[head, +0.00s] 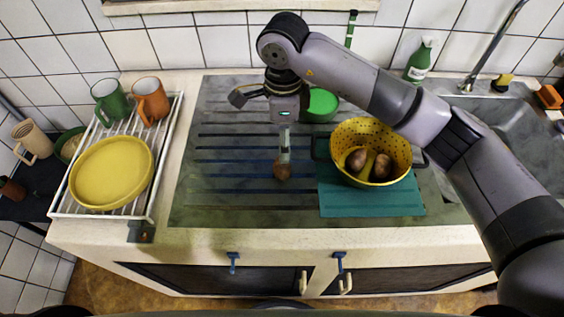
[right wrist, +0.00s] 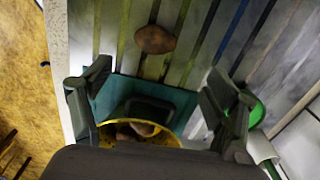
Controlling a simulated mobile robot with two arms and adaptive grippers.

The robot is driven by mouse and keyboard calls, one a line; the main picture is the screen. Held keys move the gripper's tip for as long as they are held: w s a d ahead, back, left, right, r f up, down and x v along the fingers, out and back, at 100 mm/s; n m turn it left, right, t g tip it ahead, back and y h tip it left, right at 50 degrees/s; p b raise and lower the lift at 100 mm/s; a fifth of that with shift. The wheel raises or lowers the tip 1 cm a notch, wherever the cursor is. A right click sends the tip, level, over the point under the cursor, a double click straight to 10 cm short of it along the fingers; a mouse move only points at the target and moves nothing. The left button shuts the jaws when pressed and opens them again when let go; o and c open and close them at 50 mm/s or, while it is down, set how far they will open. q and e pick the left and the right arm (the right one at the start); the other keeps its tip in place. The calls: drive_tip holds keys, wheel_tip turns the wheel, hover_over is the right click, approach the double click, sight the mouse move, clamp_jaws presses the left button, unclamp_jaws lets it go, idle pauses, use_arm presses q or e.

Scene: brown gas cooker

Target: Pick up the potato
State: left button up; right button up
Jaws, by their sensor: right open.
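A brown potato (head: 282,170) lies on the dark slatted drainboard (head: 215,200) near the counter's middle. It also shows in the right wrist view (right wrist: 155,39), beyond my fingertips and clear of them. My right gripper (head: 284,152) points down over the potato in the head view, and its fingers overlap the potato's upper part there. In the right wrist view the gripper (right wrist: 157,72) has its two fingers wide apart with nothing between them. How high the fingertips are above the potato is hard to tell. My left gripper is not in view.
A yellow colander (head: 345,130) with more potatoes stands on a teal mat (head: 370,203) to the right. A green bowl (head: 322,103) sits behind. A white rack (head: 160,170) with a yellow plate (head: 112,172) and mugs is left. The drainboard left of the potato is clear.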

sight(282, 165)
wheel_tip(282, 165, down, 5)
drive_tip(key=shift+r+p, duration=0.1)
drive_tip(key=shift+p, duration=0.5)
drive_tip(key=f+p, duration=0.1)
drive_tip(key=f, duration=0.1)
drive_tip(key=s+f+p, duration=0.1)
drive_tip(key=f, duration=0.1)
drive_tip(key=shift+a+f+p, duration=0.1)
drive_tip(key=shift+f+p, duration=0.25)
drive_tip(key=shift+p, duration=0.05)
drive_tip(key=shift+w+f, duration=0.1)
drive_tip(key=shift+f, duration=0.35)
drive_tip(key=c, duration=1.3)
drive_tip(key=shift+o, duration=0.2)
drive_tip(key=shift+r, duration=0.15)
